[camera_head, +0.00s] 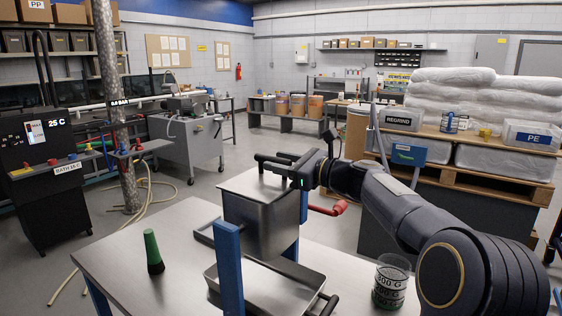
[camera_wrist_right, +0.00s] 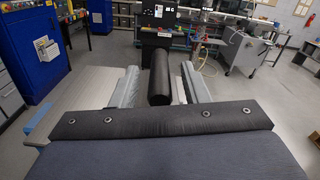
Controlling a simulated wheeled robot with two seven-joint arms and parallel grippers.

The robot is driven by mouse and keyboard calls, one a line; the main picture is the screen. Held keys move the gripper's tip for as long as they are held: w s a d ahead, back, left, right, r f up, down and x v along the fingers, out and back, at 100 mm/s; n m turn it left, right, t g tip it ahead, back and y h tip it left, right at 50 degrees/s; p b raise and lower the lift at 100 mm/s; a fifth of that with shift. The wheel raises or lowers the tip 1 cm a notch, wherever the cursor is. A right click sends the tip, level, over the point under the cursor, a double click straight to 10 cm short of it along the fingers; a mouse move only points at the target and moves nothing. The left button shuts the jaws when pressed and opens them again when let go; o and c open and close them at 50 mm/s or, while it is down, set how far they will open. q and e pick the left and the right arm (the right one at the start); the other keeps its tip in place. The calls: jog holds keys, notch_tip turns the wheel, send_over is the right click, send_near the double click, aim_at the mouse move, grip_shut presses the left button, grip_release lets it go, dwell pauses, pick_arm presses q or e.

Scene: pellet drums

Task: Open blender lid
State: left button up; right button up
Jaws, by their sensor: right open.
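The blender is a steel box (camera_head: 262,222) held between blue posts on the steel table, with a red crank (camera_head: 328,209) at its right. Its flat grey lid (camera_head: 253,185) looks closed. My right gripper (camera_head: 270,161) is level just above the lid, its fingers pointing left. In the right wrist view its two grey fingers (camera_wrist_right: 160,88) are apart, with a black round bar (camera_wrist_right: 158,70) between them, apparently the lid's handle. A gap shows between the bar and each finger. My left gripper is not in view.
A steel tray (camera_head: 222,280) sits in front of the blender. A green-and-black tapered object (camera_head: 153,252) stands on the table's left, and a clear cup with dark pellets (camera_head: 390,284) on the right. A pallet (camera_head: 475,160) with sacks stands behind my right arm.

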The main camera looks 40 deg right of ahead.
grip_shut()
jog(key=shift+r, duration=0.1)
dwell(0.3)
